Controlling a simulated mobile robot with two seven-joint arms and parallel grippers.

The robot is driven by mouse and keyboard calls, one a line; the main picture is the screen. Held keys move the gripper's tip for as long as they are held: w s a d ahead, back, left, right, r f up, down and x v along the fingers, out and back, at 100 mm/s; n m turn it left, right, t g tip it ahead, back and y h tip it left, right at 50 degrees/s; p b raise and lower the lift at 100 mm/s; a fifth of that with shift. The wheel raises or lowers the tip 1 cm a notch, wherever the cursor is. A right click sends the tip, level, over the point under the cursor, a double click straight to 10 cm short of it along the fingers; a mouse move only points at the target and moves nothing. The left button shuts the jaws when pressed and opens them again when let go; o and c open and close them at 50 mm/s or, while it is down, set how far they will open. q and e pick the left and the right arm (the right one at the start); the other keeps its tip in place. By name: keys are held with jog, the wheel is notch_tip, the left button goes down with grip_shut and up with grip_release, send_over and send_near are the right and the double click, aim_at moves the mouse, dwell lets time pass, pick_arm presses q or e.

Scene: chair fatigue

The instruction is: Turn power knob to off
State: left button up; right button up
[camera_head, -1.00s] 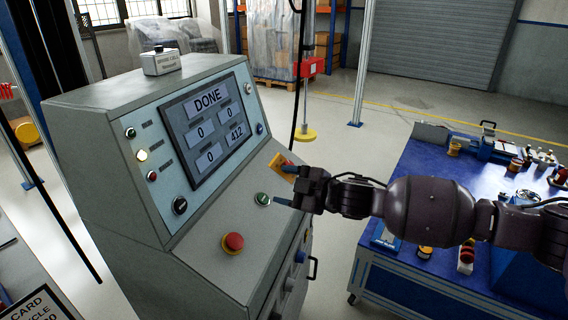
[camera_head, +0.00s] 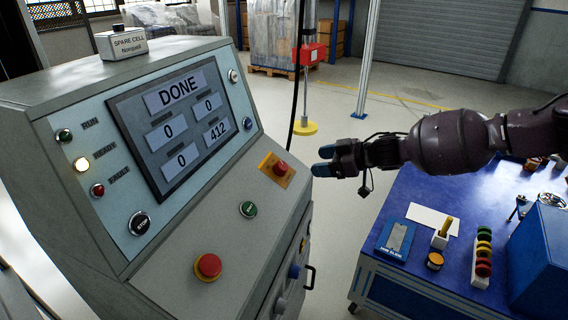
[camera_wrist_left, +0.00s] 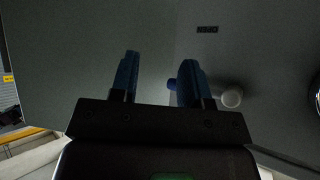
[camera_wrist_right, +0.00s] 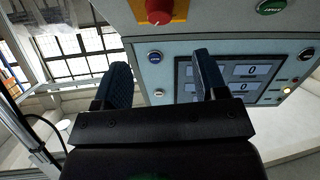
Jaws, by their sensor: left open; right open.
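I cannot tell which is the power knob. In the left wrist view my left gripper (camera_wrist_left: 158,78) is open before a dark grey panel with a small unreadable label (camera_wrist_left: 207,29). The left gripper is outside the head view. My right gripper (camera_head: 322,160) is open and empty, right of the console.
The console screen (camera_head: 180,125) reads DONE. A red stop button (camera_head: 208,265), a green button (camera_head: 248,209) and a red button on a yellow plate (camera_head: 280,168) are on the sloped top. A blue workbench (camera_head: 437,275) stands at right.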

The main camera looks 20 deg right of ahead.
aim_at(284, 165)
jog(key=x, duration=0.2)
jog(key=b+x, duration=0.1)
jog(key=x, duration=0.2)
jog(key=shift+w+a+f+b, duration=0.2)
jog(key=shift+f+b, duration=0.1)
jog(key=shift+f, duration=0.1)
jog(key=b+x, duration=0.1)
jog(key=x, duration=0.2)
jog(key=shift+w+a+f, duration=0.15)
jog(key=shift+a, duration=0.05)
pick_arm(q)
jog(key=shift+s+a+f+g, duration=0.15)
jog(key=shift+s+f, duration=0.1)
jog(key=shift+f, duration=0.55)
jog(key=shift+s+a+f+g, duration=0.15)
jog(key=shift+s+f, duration=0.05)
jog(key=shift+f, duration=0.6)
pick_arm(e)
jog(key=shift+w+a, duration=0.5)
jog(key=shift+a, duration=0.05)
pick_arm(q)
jog(key=shift+s, duration=0.15)
pick_arm(e)
jog(key=c, duration=0.9)
